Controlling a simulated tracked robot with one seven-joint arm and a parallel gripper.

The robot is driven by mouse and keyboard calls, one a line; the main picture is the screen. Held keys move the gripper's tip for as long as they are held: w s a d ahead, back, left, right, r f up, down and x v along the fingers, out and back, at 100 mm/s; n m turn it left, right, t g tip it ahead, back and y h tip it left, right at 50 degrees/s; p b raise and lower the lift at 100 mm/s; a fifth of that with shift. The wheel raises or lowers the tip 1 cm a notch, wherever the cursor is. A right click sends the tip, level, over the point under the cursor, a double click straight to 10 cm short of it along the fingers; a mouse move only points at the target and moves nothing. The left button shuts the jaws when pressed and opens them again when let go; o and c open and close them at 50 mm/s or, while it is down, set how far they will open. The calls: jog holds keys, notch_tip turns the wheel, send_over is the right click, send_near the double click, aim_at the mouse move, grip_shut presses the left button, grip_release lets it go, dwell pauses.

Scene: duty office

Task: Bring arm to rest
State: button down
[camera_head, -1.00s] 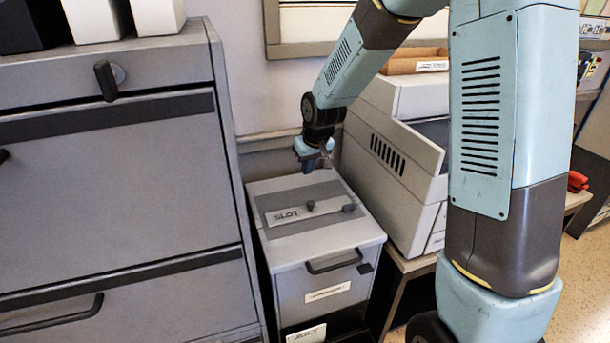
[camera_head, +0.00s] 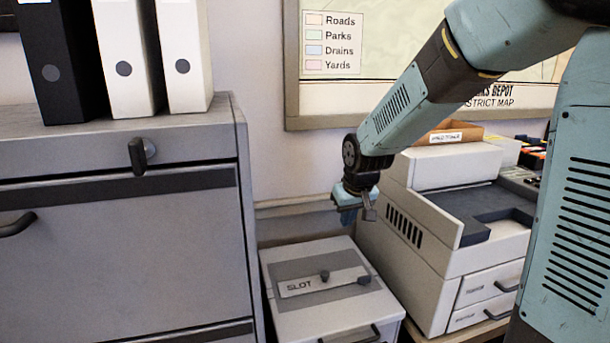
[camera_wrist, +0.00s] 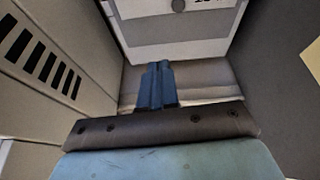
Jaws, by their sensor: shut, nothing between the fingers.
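My gripper (camera_head: 358,214) hangs at the end of my raised arm, in the gap between the grey cabinet and the printer, above the back edge of the slot box. Its blue fingers point down. In the wrist view, the two fingers (camera_wrist: 157,85) lie together with nothing between them. My arm reaches in from the right of the head view, bent down at the wrist.
The slot box (camera_head: 350,323) stands below my gripper, with two dark knobs on its lid plate. A grey cabinet (camera_head: 115,255) with binders on top is at left. A printer (camera_head: 430,270) stands close at right. A map board (camera_head: 400,95) hangs behind.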

jog(key=s+d+r+m, duration=0.1)
jog(key=s+d+r, duration=0.3)
jog(key=s, duration=0.4)
jog(key=s+d+r+m+t, duration=0.1)
jog(key=s+d+r, duration=0.3)
jog(key=s, duration=0.4)
jog(key=s+d+r+m+h, duration=0.1)
jog(key=s+d+r, duration=0.3)
jog(key=s, duration=0.4)
jog(key=shift+s+d+m, duration=0.15)
jog(key=shift+d+m, duration=0.05)
jog(key=shift+m, duration=0.2)
jog(key=c, duration=1.9)
grip_release()
